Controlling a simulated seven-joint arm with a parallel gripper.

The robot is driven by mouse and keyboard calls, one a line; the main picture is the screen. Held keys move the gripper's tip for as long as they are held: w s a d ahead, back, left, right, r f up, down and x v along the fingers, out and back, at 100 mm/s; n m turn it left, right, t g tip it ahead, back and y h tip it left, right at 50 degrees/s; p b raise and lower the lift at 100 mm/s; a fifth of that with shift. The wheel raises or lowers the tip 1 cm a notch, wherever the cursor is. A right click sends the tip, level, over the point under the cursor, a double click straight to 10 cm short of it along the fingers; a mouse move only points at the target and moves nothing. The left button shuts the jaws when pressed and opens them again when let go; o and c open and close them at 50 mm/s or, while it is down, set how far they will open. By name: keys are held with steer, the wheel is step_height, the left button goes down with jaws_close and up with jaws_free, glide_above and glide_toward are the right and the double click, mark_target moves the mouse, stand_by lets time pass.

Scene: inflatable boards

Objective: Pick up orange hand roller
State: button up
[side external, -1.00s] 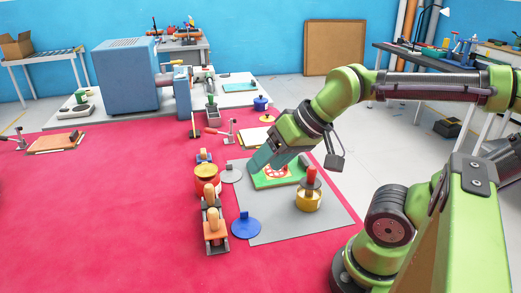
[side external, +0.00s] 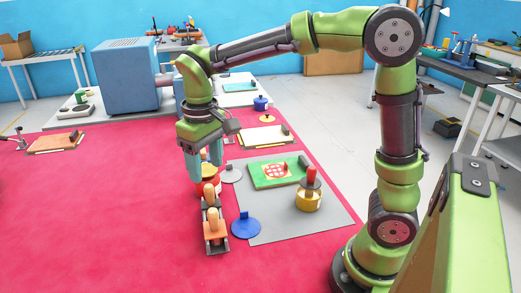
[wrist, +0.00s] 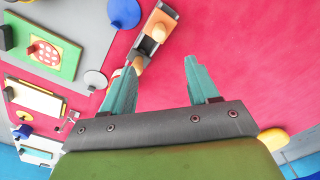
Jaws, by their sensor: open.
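An orange hand roller with a pale wooden knob (side external: 215,230) lies on the pink surface at the near end of a short row. It also shows at the top middle of the wrist view (wrist: 163,18). A second wooden knob (side external: 209,191) stands just behind it; I cannot tell whether both belong to one tool. My gripper (side external: 205,172) points down over the row's far part, behind the roller, in the side view. In the wrist view its teal fingers (wrist: 160,66) are apart with bare pink surface between them. The left finger hides the row's far end.
A red-and-yellow pot (side external: 207,184) is partly hidden by my fingers.

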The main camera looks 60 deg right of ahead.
mark_target(212, 210)
steer(key=f, duration=1.1)
steer(key=shift+s+d+f, duration=0.1)
steer(key=shift+s+f, duration=0.05)
steer(key=shift+s, duration=0.05)
step_height(212, 210, down, 5)
steer(key=shift+w, duration=0.1)
steer(key=shift+c, duration=0.4)
jaws_close()
